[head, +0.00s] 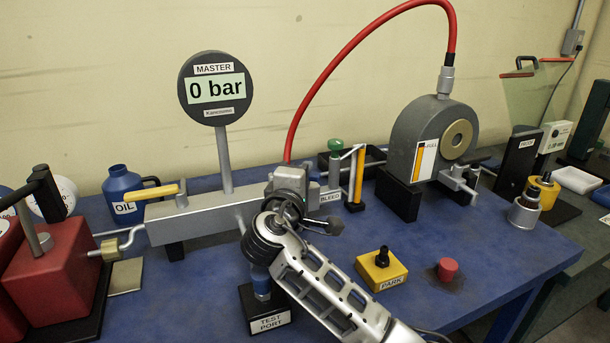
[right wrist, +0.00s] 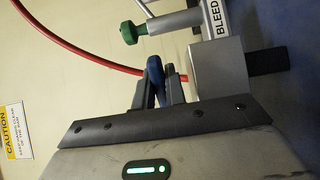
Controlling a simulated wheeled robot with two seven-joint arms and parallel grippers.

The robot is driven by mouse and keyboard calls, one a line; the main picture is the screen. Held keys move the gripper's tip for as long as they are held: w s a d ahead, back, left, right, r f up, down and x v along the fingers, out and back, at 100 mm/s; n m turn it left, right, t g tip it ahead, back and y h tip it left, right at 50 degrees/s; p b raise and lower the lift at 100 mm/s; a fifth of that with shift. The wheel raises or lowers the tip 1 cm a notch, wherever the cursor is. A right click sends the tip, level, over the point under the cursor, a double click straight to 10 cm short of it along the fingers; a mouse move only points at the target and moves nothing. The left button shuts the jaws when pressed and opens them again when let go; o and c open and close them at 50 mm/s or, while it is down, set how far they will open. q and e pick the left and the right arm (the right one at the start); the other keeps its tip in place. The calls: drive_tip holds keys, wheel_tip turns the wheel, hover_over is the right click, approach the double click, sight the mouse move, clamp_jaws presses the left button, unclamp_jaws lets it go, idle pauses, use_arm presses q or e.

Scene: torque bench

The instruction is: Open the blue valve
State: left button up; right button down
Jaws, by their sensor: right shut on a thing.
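In the right wrist view, my right gripper (right wrist: 161,91) is shut on a blue handle (right wrist: 155,68), taken as the blue valve's. In the head view, my right gripper (head: 302,190) is at the right part of the grey manifold (head: 205,215) and hides that handle. The round master gauge (head: 212,88) on the manifold's post reads 0 bar. A green knob (head: 336,145) stands by the BLEED label just right of the gripper; it also shows in the right wrist view (right wrist: 129,33). My left gripper is not in view.
A yellow lever (head: 160,191) lies at the manifold's left, and another yellow bar (head: 360,172) stands upright to the right. The TEST PORT block (head: 264,318) is below my arm. A yellow PARK block (head: 381,270) and a red plug (head: 447,269) are at the front right.

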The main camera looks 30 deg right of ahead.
drive_tip(key=c, duration=1.4)
unclamp_jaws()
drive_tip(key=shift+d, duration=0.1)
drive_tip(key=shift+c, duration=0.2)
drive_tip(key=b+v, duration=0.1)
drive_tip(key=v, duration=0.6)
drive_tip(key=shift+s+a, duration=0.2)
drive_tip(key=shift+s, duration=0.05)
